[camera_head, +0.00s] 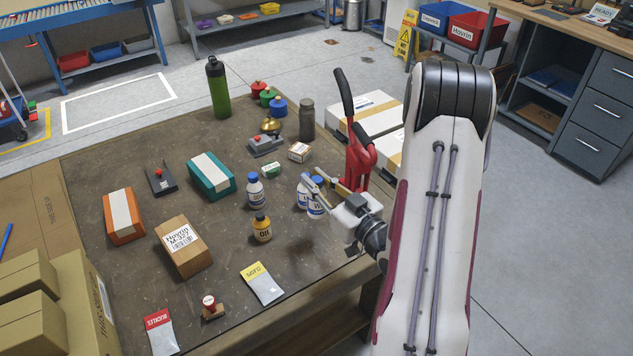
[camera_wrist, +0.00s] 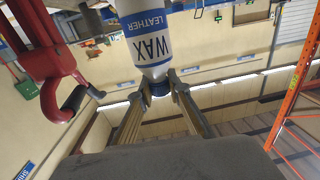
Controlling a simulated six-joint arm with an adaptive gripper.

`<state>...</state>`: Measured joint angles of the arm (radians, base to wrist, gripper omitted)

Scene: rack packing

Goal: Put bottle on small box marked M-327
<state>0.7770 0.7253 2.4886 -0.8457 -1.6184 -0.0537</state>
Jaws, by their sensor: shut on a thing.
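My gripper (camera_head: 322,186) is shut on the dark blue cap of a white leather wax bottle (camera_wrist: 145,40). In the head view, this bottle (camera_head: 317,208) shows below the fingers, partly hidden by them; I cannot tell whether its base touches the table.
A blue-capped bottle (camera_head: 254,193) and an orange oil bottle (camera_head: 262,230) stand between my gripper and the box. A red press (camera_head: 357,160) stands close behind my gripper.

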